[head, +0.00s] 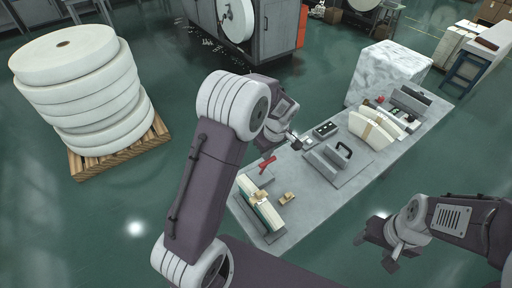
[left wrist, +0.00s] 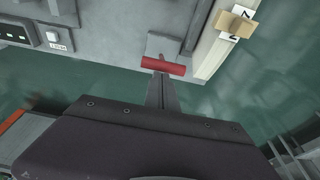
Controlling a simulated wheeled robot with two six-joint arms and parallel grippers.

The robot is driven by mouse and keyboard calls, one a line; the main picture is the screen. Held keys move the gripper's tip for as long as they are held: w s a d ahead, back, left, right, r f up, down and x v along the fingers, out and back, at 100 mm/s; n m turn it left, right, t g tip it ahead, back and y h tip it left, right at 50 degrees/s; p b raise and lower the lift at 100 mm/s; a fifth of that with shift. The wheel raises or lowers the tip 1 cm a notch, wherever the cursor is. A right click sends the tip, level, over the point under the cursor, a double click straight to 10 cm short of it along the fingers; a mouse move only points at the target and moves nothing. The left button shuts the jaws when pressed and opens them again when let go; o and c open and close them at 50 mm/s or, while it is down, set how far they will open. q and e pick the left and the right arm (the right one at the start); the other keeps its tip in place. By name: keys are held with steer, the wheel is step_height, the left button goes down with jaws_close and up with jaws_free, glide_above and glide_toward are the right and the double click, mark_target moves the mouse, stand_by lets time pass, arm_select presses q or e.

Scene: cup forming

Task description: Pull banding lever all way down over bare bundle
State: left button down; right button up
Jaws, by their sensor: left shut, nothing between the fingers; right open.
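The banding lever has a red crossbar handle (head: 266,163) at the near left of the grey bench. In the left wrist view the red handle (left wrist: 163,66) lies right at the tips of my shut, empty left gripper (left wrist: 158,82); I cannot tell whether they touch. A pale bundle (head: 260,213) stands on edge close by, with tan pieces on and beside it. Its pale edge also shows in the left wrist view (left wrist: 210,48). My left arm covers part of the bench. My right gripper (head: 391,257) is open and empty, off the bench's near right side.
The grey bench (head: 322,186) carries a block with a black handle (head: 343,150), a banded pale stack (head: 375,128) and a dark control box (head: 325,130). A white-wrapped block (head: 388,72) stands at its far end. A pallet of pale rolls (head: 85,95) stands left. Green floor lies open between.

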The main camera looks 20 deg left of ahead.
arm_select(q)
steer(key=s+d+f+b, duration=0.3)
steer(key=d+b, duration=0.1)
steer(key=d, duration=0.1)
steer(key=shift+s+d+f, duration=0.2)
steer(key=shift+s+d, duration=0.2)
arm_select(e)
steer(key=f, duration=0.5)
steer(key=shift+a, duration=0.2)
arm_select(q)
steer(key=shift+s+f, duration=0.1)
steer(key=shift+f, duration=0.05)
step_height(320, 180, up, 5)
steer(key=w+a+p, duration=0.2)
steer(key=p, duration=0.2)
steer(key=s+d+r+b, duration=0.2)
steer(key=s+d+r, duration=0.2)
steer(key=d+r, duration=0.2)
steer(key=shift+s+d, duration=0.15)
steer(key=shift+d, duration=0.2)
arm_select(e)
steer(key=shift+s+d+r, duration=0.1)
steer(key=shift+d+r, duration=0.05)
steer(key=shift+r, duration=0.45)
steer(key=shift+d+r, duration=0.1)
steer(key=shift+r, duration=0.5)
